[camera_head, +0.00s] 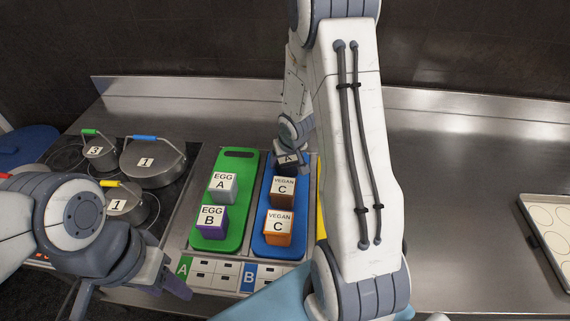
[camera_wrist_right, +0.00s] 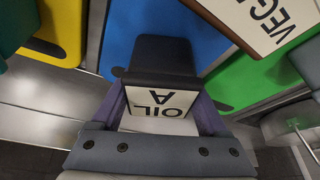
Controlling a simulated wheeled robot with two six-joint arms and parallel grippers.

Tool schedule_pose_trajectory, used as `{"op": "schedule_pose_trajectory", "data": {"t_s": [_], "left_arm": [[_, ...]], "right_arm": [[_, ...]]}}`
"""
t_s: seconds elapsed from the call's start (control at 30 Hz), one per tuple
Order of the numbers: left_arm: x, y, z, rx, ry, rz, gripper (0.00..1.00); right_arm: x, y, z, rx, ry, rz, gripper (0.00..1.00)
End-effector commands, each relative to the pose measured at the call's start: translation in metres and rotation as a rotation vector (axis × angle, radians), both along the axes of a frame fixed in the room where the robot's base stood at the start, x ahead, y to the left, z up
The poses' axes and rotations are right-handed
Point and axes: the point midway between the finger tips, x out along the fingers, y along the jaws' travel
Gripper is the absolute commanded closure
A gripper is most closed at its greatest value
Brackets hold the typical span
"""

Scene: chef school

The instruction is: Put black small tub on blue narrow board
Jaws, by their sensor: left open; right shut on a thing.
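The black small tub, labelled OIL A, is between the fingers of my right gripper (camera_head: 291,150), which is shut on it. In the wrist view the tub's dark body (camera_wrist_right: 163,52) shows over the blue narrow board. The blue narrow board (camera_head: 267,245) lies on the counter with a brown and an orange VEGAN C tub on it. The held tub is at the board's far end; I cannot tell whether it touches the board. My left gripper (camera_head: 130,290) is open and empty at the lower left, in front of the stove.
A green board (camera_head: 236,240) left of the blue one bears EGG A (camera_head: 222,187) and EGG B (camera_head: 211,221) tubs. A yellow board (camera_head: 320,215) is mostly hidden by my right arm. Lidded pots (camera_head: 153,162) stand on the stove at left. A baking tray (camera_head: 527,207) lies far right.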

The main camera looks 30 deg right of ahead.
Motion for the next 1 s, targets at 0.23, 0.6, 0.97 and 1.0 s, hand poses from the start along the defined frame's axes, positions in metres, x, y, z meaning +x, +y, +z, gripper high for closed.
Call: {"op": "schedule_pose_trajectory", "data": {"t_s": [0.23,0.6,0.97,1.0], "left_arm": [[0.0,0.0,-0.001,-0.001,-0.001,0.0,0.5],[0.0,0.0,0.0,-0.001,-0.001,0.0,0.5],[0.0,0.0,0.041,-0.001,-0.001,0.002,0.5],[0.0,0.0,0.047,-0.001,-0.001,0.002,0.5]], "right_arm": [[0.0,-0.001,-0.001,0.0,-0.001,-0.001,0.92],[-0.001,-0.001,0.0,0.0,-0.001,-0.002,0.0],[-0.019,0.003,0.056,-0.001,-0.002,-0.002,0.0],[-0.022,0.004,0.064,0.0,-0.002,-0.003,0.0]]}}
